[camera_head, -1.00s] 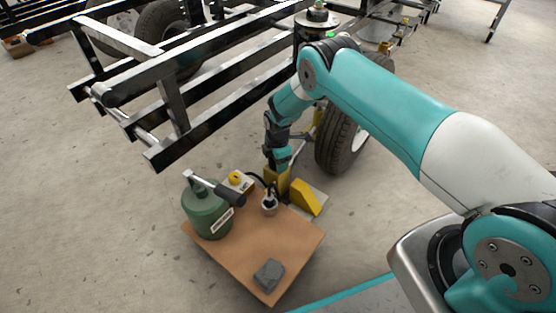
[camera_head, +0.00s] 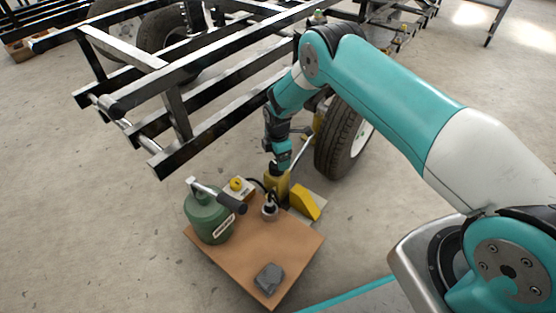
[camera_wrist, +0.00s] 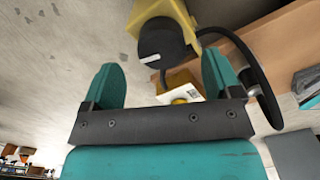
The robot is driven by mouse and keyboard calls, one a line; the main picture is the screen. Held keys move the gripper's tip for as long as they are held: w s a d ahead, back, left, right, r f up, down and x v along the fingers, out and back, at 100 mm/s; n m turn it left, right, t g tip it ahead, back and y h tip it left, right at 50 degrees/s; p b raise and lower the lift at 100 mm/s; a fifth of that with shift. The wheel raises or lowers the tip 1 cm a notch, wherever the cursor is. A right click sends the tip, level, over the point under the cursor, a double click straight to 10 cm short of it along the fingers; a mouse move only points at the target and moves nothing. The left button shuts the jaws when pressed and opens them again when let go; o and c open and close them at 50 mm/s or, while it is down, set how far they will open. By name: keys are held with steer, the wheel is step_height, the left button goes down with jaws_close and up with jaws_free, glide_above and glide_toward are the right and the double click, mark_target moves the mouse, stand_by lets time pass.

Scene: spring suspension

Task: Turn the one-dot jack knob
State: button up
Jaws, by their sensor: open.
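A dark round knob (camera_wrist: 160,42) with a white line on its face sits on a yellow jack body (camera_wrist: 165,10) in the wrist view. I cannot make out any dots on it. My gripper (camera_wrist: 162,65) is open, its two teal fingers apart with nothing held. The knob appears between and just beyond the fingertips; I cannot tell if they touch it. In the head view my gripper (camera_head: 281,160) is over the yellow jack (camera_head: 277,184) at the board's back edge, and it hides the knob there.
A brown board (camera_head: 285,245) carries a green tank (camera_head: 207,214) with a black-gripped lever and a grey block (camera_head: 269,278). A box with a yellow button (camera_head: 236,183) and a yellow wedge (camera_head: 305,202) stand close by. A tire (camera_head: 340,140) and black frame (camera_head: 215,125) are behind. A black hose (camera_wrist: 255,65) curves right of the fingers.

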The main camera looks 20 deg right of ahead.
step_height(320, 180, up, 12)
steer(key=p, duration=0.4)
steer(key=shift+d, duration=0.1)
